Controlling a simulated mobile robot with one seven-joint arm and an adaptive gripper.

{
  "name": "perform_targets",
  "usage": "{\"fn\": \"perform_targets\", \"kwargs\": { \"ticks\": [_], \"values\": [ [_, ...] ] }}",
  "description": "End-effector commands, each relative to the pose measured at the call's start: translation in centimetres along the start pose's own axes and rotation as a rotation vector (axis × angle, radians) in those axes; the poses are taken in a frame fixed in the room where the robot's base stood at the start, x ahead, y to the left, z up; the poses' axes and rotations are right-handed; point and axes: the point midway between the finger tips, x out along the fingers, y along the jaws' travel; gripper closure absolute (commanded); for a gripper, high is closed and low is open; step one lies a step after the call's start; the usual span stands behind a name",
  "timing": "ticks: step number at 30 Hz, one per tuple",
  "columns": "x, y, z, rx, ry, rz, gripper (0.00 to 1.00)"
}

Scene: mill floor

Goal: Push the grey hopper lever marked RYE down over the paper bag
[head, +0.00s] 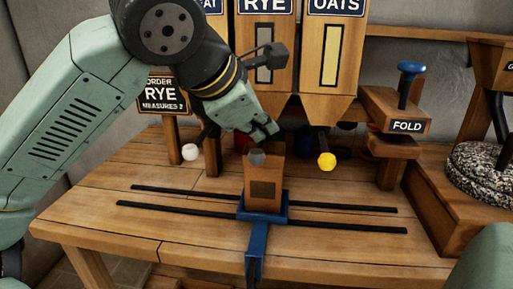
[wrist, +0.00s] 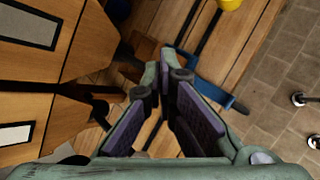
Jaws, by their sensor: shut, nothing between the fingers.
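The grey RYE lever knob (head: 257,157) shows in the head view just below my gripper, in front of the top of the paper bag. My gripper (head: 268,133) is shut and empty, tilted down to the right, close above the knob; I cannot tell whether they touch. The brown paper bag (head: 263,190) stands upright in a blue carriage (head: 262,217) under the RYE hopper (head: 266,70). In the wrist view the fingers (wrist: 167,68) come together at their tips, and the blue carriage (wrist: 222,97) shows beyond them. The grey knob is not distinguishable there.
A white knob (head: 190,152) is to the left and a yellow knob (head: 326,161) to the right, below the OATS hopper (head: 331,55). An order sign (head: 162,94) stands at left, a FOLD press (head: 408,125) at right. Dark rails (head: 345,208) cross the bench.

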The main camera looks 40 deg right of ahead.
Motion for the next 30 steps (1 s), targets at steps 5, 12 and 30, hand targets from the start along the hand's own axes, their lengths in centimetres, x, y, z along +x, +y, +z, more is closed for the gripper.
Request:
{"fn": "perform_targets", "kwargs": {
  "ticks": [5, 12, 30],
  "values": [
    [0.0, 0.0, 0.0, 0.0, 0.0, 0.0, 1.0],
    [0.01, 0.0, -0.01, 0.0, 0.0, 0.0, 1.0],
    [0.59, -0.43, -0.43, 0.0, 0.0, 0.0, 1.0]
  ]
}}
